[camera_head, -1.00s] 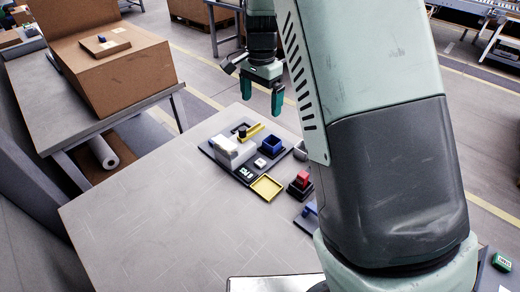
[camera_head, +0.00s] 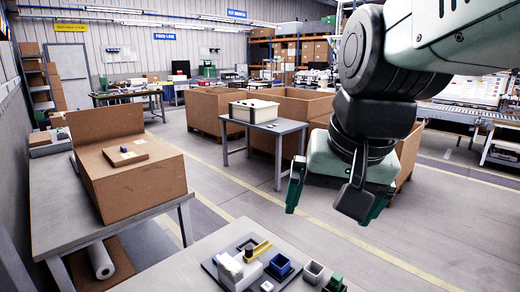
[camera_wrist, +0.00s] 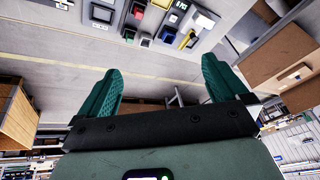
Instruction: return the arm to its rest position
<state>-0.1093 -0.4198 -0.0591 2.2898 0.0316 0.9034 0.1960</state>
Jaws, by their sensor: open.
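My gripper (camera_head: 334,204) hangs in the upper right of the head view, with its two green fingers spread apart and nothing between them. It is raised above the front worktable (camera_head: 196,267), apart from the parts on it. In the wrist view, the open fingers of my gripper (camera_wrist: 161,82) frame bare floor. My arm reaches in from the upper right.
A cardboard box (camera_head: 140,185) stands on the left bench. Open floor lies behind the worktable.

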